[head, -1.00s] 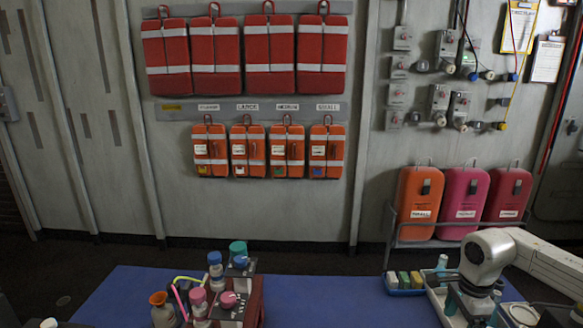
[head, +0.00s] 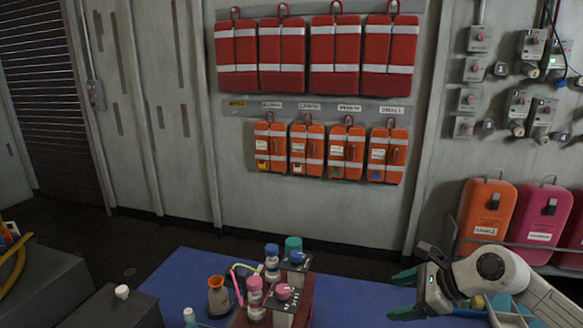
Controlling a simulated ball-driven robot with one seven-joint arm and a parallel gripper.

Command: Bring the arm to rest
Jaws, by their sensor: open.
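My gripper (head: 405,294) is at the lower right of the head view, at the end of my white arm. Its two green-tipped fingers point left and stand apart, with nothing between them. It is to the right of a dark red stand (head: 298,308) on the blue mat (head: 345,300), with a stretch of bare mat between them. Bottles with pink and blue caps and a teal-topped item (head: 293,244) crowd around the stand. My arm hides the right part of the mat.
An orange-mouthed flask (head: 217,296) stands left of the pink-capped bottle (head: 255,299). Dark grey boxes (head: 60,285) fill the lower left. Red packs (head: 335,55) and smaller orange packs (head: 346,150) hang on the wall. Orange and pink cases (head: 487,217) stand at the right.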

